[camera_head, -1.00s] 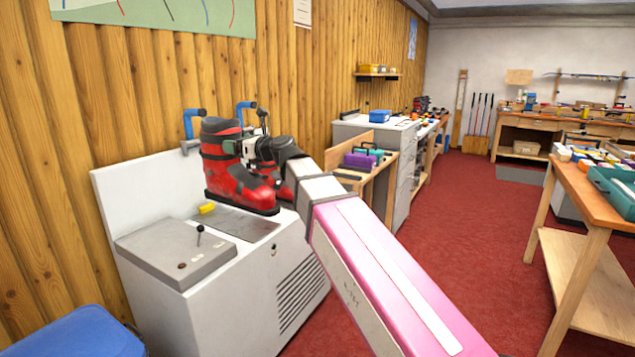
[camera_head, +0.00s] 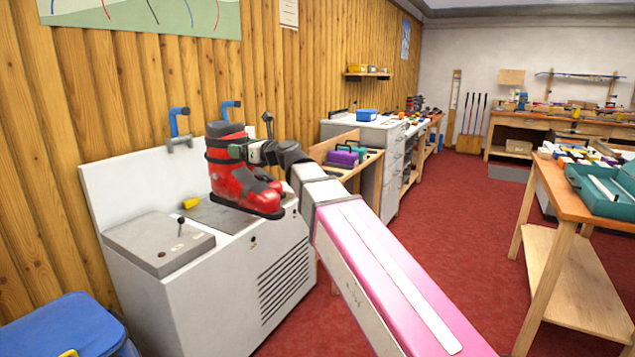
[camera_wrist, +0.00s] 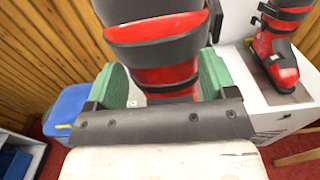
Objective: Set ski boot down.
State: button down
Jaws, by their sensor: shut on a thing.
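A red and black ski boot (camera_head: 232,182) is upright in my gripper (camera_head: 262,152), over the front part of a white cabinet (camera_head: 200,300). I cannot tell whether its sole is clear of the top. In the wrist view the green finger pads of my gripper (camera_wrist: 163,80) sit on either side of the boot's shaft (camera_wrist: 165,52), shut on it. A second red and black boot (camera_wrist: 277,48) stands on the cabinet at the right. In the head view it is mostly hidden behind the held boot.
A grey box with a lever (camera_head: 160,243), a yellow block (camera_head: 190,202) and a dark plate (camera_head: 222,218) are on the cabinet top. Blue-handled fittings (camera_head: 180,125) rise at its back. A blue bin (camera_head: 65,325) stands at the left. Red floor (camera_head: 440,240) is open at the right.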

jog(key=w+d+f, duration=0.2)
jog(key=d+f, duration=1.5)
jog(key=d, duration=0.5)
jog(key=s+d+f, duration=0.3)
jog(key=d+f, duration=0.3)
jog(key=d, duration=0.3)
jog(key=s+d+f+m+t, duration=0.1)
jog(key=s+d+f, duration=0.3)
jog(key=d, duration=0.6)
notch_tip(320, 180, down, 2)
jog(key=shift+d+f+h, duration=0.2)
jog(key=shift+d+h, duration=0.05)
jog(key=shift+h, duration=0.15)
